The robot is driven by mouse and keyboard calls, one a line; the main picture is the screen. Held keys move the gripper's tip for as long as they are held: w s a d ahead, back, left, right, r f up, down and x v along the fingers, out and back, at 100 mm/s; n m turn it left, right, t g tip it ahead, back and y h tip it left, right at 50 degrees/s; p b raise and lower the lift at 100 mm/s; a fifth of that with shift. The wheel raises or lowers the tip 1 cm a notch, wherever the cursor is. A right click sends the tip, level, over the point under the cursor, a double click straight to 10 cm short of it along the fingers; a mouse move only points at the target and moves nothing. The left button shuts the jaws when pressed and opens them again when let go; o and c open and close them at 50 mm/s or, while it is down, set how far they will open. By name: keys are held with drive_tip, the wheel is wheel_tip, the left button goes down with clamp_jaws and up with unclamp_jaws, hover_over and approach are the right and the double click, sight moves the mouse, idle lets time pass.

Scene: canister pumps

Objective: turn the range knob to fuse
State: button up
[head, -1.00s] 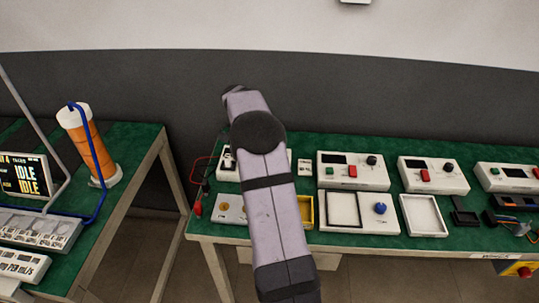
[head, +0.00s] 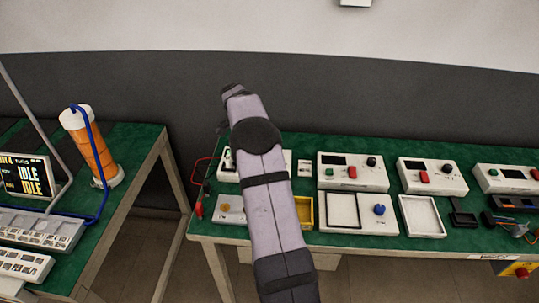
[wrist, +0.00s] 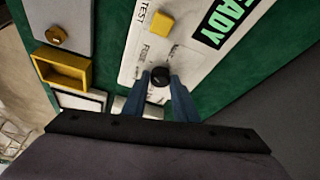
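The black range knob (wrist: 160,77) sits on a white meter panel (wrist: 192,62) in the wrist view. The word FUSE is printed just above its left side, with another small label to its right. My gripper (wrist: 159,78) is open, with one blue-grey finger on each side of the knob and the tips close to it. I cannot tell whether the fingers touch it. The knob's pointer direction is too small to read.
The panel has a yellow button (wrist: 160,22) by the word TEST and a display (wrist: 228,22) ending in "ADY". A yellow tray (wrist: 62,67) lies to the left. Several other white units stand along the green bench (head: 400,242), with a blue knob (head: 379,210) on one.

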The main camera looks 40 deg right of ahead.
drive_tip(key=shift+o, duration=1.4)
drive_tip(key=v, duration=0.7)
drive_tip(key=shift+r+b, duration=0.15)
drive_tip(key=shift+b, duration=0.2)
drive_tip(key=shift+w+a, duration=0.1)
